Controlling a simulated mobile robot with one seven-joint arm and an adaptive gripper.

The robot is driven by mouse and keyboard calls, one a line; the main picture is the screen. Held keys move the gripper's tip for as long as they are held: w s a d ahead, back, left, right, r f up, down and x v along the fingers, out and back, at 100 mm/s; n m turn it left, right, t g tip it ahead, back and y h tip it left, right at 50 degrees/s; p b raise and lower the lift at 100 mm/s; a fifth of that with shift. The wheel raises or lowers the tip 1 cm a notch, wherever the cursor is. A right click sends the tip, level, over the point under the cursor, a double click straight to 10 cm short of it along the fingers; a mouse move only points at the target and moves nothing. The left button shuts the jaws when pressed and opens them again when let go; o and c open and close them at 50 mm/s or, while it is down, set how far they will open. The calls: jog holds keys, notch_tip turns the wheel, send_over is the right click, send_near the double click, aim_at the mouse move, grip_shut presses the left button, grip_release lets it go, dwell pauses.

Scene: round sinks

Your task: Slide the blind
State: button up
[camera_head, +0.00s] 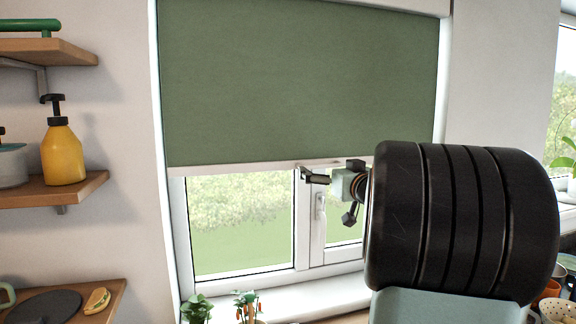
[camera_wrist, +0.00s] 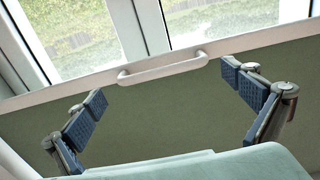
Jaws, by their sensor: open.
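The green roller blind (camera_head: 300,80) hangs partly down over the window in the head view, its pale bottom bar (camera_head: 235,167) just below the cloth. The wrist view shows the blind (camera_wrist: 180,115) upside down, with a white handle (camera_wrist: 163,67) on its bottom bar (camera_wrist: 245,49). My gripper (camera_head: 330,196) is in front of the bar near the window's middle. In the wrist view my gripper (camera_wrist: 165,90) is open, with one finger on each side of the handle and nothing between the pads. The handle is apart from both fingers. My arm hides the bar's right part in the head view.
The window (camera_head: 240,220) shows below the blind, with a latch handle (camera_head: 318,215) on its frame. Small plants (camera_head: 248,305) stand at the sill. Wooden shelves at left hold a yellow soap bottle (camera_head: 63,145) and a pot (camera_head: 12,165).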

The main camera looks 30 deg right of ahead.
aim_at(324, 167)
jog(key=shift+x, duration=2.1)
jog(key=c, duration=1.3)
notch_tip(324, 167, down, 40)
jog(key=b, duration=2.6)
jog(key=shift+s, duration=0.1)
